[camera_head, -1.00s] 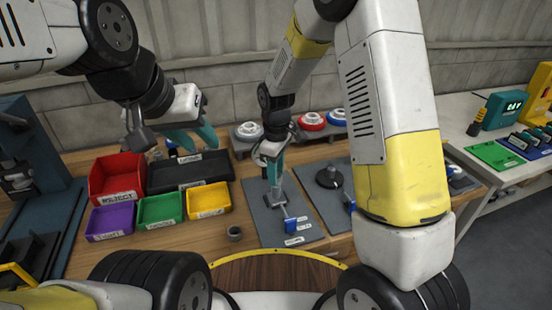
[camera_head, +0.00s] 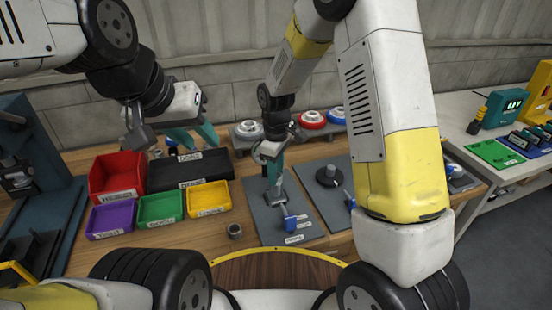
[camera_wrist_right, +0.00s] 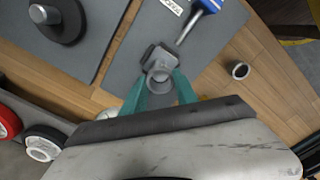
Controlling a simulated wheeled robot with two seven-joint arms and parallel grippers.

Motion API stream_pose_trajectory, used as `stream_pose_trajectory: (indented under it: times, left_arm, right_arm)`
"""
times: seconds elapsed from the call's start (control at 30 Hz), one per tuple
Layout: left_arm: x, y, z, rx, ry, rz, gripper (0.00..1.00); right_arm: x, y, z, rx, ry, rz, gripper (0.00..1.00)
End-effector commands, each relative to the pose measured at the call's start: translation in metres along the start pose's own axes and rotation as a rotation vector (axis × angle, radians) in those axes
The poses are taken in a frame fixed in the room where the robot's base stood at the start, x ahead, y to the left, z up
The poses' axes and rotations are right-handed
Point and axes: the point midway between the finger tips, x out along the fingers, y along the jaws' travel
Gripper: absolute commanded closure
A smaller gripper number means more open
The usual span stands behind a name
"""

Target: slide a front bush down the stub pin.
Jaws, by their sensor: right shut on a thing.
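My right gripper (camera_head: 272,180) points down over the near grey plate (camera_head: 268,225). In the right wrist view its teal fingers (camera_wrist_right: 160,82) are shut on a small grey ring-shaped bush (camera_wrist_right: 160,74). The bush is at a grey block (camera_wrist_right: 158,53) on the plate. The stub pin cannot be made out clearly, so I cannot tell how far down it the bush sits. A second grey bush (camera_head: 235,231) stands loose on the wooden bench, also in the right wrist view (camera_wrist_right: 239,70). My left gripper (camera_head: 192,137) hangs over the black tray with its teal fingers apart, empty.
A blue-handled tool (camera_head: 289,222) lies on the near plate beside the block. Red (camera_head: 115,175), purple (camera_head: 110,220), green (camera_head: 160,208) and yellow (camera_head: 208,199) bins and a black tray (camera_head: 165,178) stand to the left. A second plate with a dark round part (camera_head: 328,176) is right.

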Motion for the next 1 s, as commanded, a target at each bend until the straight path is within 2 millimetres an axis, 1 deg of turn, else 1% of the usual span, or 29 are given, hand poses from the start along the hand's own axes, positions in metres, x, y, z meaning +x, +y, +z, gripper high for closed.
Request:
stream_pose_trajectory:
  times: [0.67,1.0]
  left_arm:
    - [0.0,0.0,0.0,0.0,0.0,0.0,0.64]
    - [0.0,0.0,0.0,0.0,0.0,0.0,0.64]
  right_arm:
    - [0.011,0.0,0.0,0.0,0.0,0.0,1.0]
    - [0.012,0.0,0.0,0.0,0.0,0.0,1.0]
